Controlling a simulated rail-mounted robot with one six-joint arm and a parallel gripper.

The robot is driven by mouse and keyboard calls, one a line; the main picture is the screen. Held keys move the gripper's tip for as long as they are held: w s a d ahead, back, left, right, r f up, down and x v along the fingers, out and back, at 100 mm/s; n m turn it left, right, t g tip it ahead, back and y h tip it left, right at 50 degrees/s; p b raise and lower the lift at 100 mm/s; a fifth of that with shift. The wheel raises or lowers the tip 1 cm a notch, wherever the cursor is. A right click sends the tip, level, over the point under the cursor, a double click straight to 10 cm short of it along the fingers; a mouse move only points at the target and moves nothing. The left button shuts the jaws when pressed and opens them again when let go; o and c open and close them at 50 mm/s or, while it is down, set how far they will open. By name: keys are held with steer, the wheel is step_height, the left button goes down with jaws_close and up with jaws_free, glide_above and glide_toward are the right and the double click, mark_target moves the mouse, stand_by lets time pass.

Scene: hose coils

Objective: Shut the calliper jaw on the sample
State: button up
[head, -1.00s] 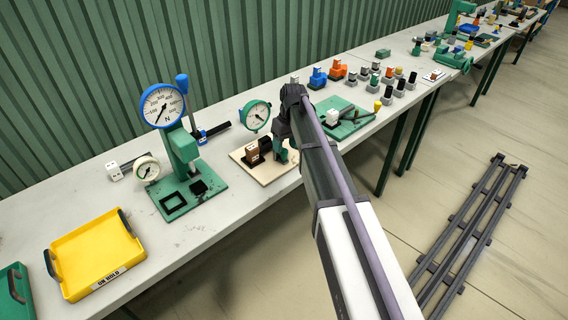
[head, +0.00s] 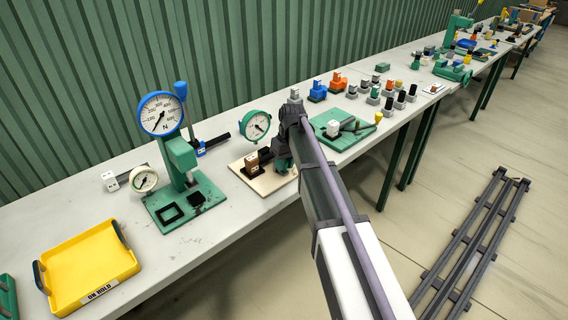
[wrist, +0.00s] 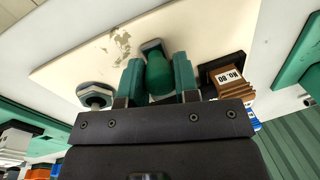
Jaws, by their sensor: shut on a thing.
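The calliper stands on a beige base board (head: 274,187), with a green-rimmed dial (head: 257,125) above it. A brown block (head: 251,161), seemingly the sample, sits on the board; its edge looks layered and marked "NO. 80" in the wrist view (wrist: 232,78). A black part (head: 266,154) is beside it in the head view. My gripper (wrist: 158,78) is low over the board, its two teal fingers shut on a dark green rounded knob (wrist: 158,72). The sample is outside the fingers, to their right in the wrist view. My arm hides part of the calliper; I cannot tell whether its jaw touches the sample.
A green press with a blue-rimmed dial (head: 162,115) stands left of the calliper. A yellow tray (head: 92,264) is further left. A green board (head: 338,141) with a yellow-tipped lever lies to the right. A black hex fitting (wrist: 97,95) is left of my fingers in the wrist view.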

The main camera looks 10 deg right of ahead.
steer(key=shift+w, duration=0.15)
jaws_close()
steer(key=w, duration=0.1)
steer(key=w+a, duration=0.1)
steer(key=shift+w+a, duration=0.2)
steer(key=shift+w, duration=0.1)
steer(key=o, duration=1)
jaws_free()
steer(key=shift+s, duration=0.1)
step_height(320, 180, up, 11)
steer(key=d+p, duration=0.1)
steer(key=p, duration=0.9)
steer(key=shift+w+d+p, duration=0.3)
steer(key=shift+p, duration=0.1)
steer(key=shift+f, duration=0.2)
